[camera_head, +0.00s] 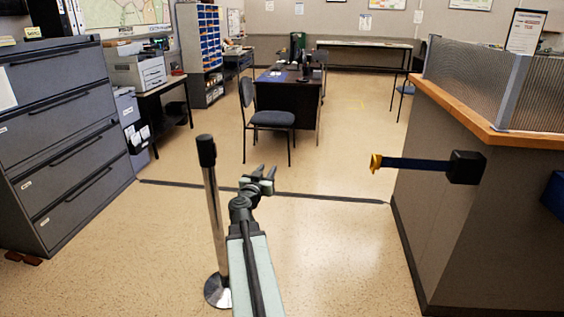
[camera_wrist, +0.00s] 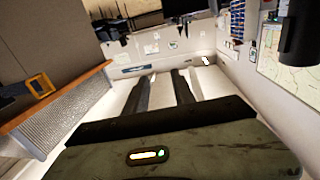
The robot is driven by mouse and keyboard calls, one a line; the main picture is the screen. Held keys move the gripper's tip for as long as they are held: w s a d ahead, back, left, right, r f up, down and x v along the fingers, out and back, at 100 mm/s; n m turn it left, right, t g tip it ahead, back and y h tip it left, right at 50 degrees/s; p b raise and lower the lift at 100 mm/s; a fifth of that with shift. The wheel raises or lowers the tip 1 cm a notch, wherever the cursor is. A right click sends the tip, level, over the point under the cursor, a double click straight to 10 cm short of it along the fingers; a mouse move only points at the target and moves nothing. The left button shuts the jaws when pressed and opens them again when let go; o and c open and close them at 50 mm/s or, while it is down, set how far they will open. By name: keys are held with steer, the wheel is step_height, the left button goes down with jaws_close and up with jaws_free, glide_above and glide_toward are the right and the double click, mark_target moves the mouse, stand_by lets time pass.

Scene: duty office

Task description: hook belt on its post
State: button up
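The belt (camera_head: 418,164) is a dark blue strap stretched left from a black housing (camera_head: 467,167) on the counter's side. Its free end is a yellow clip (camera_head: 376,163), which also shows at the left of the wrist view (camera_wrist: 41,85). The post (camera_head: 214,220) is a silver pole with a black top (camera_head: 206,150) on a round base, upright left of my arm. The black top appears at the upper right of the wrist view (camera_wrist: 299,35). My gripper (camera_head: 265,171) is open and empty, between post and clip in the picture, apart from both. Its two fingers (camera_wrist: 161,77) stand apart.
The wood-topped counter (camera_head: 497,128) with ribbed screens fills the right. A grey drawer cabinet (camera_head: 62,130) stands at the left. A blue chair (camera_head: 270,119) and a dark desk (camera_head: 284,90) stand farther back. The floor (camera_head: 330,240) between post and counter is clear.

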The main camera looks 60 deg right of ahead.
steer(key=s+d+g, duration=0.1)
steer(key=s+d, duration=0.1)
steer(key=d, duration=0.8)
steer(key=shift+s+d+m, duration=0.25)
steer(key=shift+s+m, duration=0.05)
steer(key=shift+s, duration=0.05)
jaws_close()
stand_by(0.9)
jaws_free()
steer(key=s+a, duration=0.1)
steer(key=a, duration=0.6)
steer(key=shift+s+a, duration=0.3)
steer(key=shift+a, duration=0.05)
